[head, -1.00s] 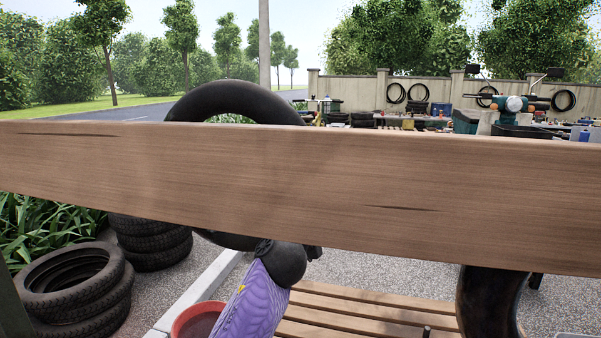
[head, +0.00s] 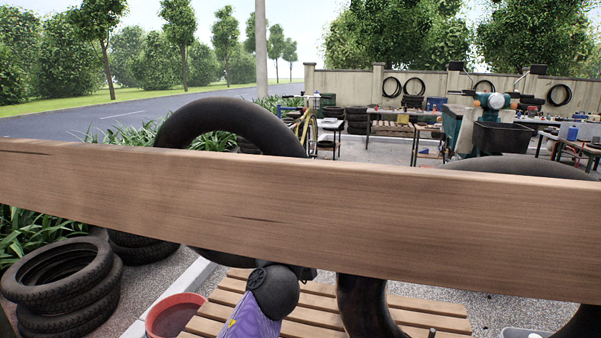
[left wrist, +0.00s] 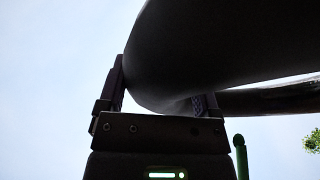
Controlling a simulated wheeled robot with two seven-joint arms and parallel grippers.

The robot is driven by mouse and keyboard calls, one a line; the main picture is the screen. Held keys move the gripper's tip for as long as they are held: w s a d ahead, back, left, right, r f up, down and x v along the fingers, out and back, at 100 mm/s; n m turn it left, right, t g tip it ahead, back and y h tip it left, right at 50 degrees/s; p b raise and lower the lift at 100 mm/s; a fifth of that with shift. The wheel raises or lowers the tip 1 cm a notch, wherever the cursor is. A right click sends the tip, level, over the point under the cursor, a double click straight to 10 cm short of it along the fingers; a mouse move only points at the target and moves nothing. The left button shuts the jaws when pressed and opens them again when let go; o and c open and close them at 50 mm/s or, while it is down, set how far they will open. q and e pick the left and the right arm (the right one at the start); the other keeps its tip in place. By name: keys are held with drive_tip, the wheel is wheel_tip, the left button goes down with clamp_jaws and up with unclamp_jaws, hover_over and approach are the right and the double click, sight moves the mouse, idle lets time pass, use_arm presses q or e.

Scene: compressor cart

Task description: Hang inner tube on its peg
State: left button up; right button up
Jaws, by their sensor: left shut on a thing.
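A black inner tube (head: 235,118) stands behind a wide wooden beam (head: 300,215) in the head view, its top arching above the beam and its middle hidden. My left gripper, on the purple arm (head: 250,326), is mostly hidden behind the beam. In the left wrist view my left gripper (left wrist: 160,95) is shut on a thick black tube (left wrist: 235,45) between its fingers. A second large black ring (head: 362,305) shows above and below the beam at right. I cannot make out a peg for certain. My right gripper is not in view.
The beam crosses the whole head view close in front. Behind it are a slatted wooden bench (head: 315,312), a red basin (head: 172,316) and stacked tyres (head: 62,285). A green rod (left wrist: 241,157) stands beside the gripper in the wrist view. Work tables stand further back.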

use_arm(q)
drive_tip(key=s+a+p, duration=0.1)
drive_tip(key=s+p, duration=0.1)
drive_tip(key=s, duration=0.2)
drive_tip(key=s+a+p, duration=0.2)
drive_tip(key=s+p, duration=0.1)
drive_tip(key=s, duration=0.1)
drive_tip(key=s+a+p, duration=0.1)
drive_tip(key=s+p, duration=0.2)
drive_tip(key=s, duration=0.1)
drive_tip(key=shift+s+a+f, duration=0.1)
drive_tip(key=shift+a+f, duration=0.15)
drive_tip(key=shift+f, duration=0.1)
drive_tip(key=shift+s+f+b, duration=0.15)
drive_tip(key=shift+f+b, duration=0.45)
drive_tip(key=shift+b, duration=0.05)
drive_tip(key=shift+c, duration=0.5)
drive_tip(key=shift+s+f+b, duration=0.2)
drive_tip(key=shift+s+b, duration=0.05)
drive_tip(key=shift+b, duration=0.05)
drive_tip(key=shift+c, duration=1.4)
drive_tip(key=shift+s+a+f, duration=0.1)
drive_tip(key=shift+s+f, duration=0.05)
clamp_jaws()
drive_tip(key=shift+a+f+b, duration=0.1)
drive_tip(key=shift+b, duration=0.2)
